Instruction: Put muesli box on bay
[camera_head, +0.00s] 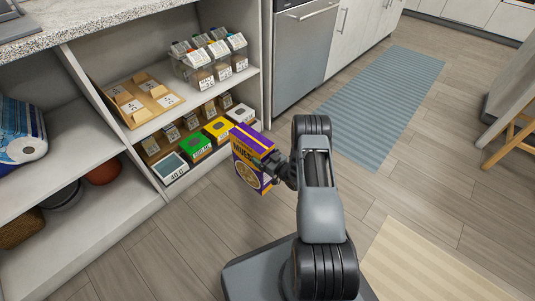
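The muesli box (247,171), purple with yellow, is upright and slightly tilted in front of the open shelf unit. My gripper (271,163) is at its right side and appears shut on it; the fingertips are small and partly hidden. The lower shelf bay (201,171) holds a row of boxes: a white one with a grey face (170,168), a green one (196,146), a yellow one (218,130) and a white one (240,110). The muesli box covers part of the shelf's front edge at the right. No gap between it and the shelf can be judged.
Paper towels (20,134) and bowls (103,171) are in the left shelves. A dishwasher (303,50) stands right of the shelves. Open floor and a blue rug (385,100) lie right.

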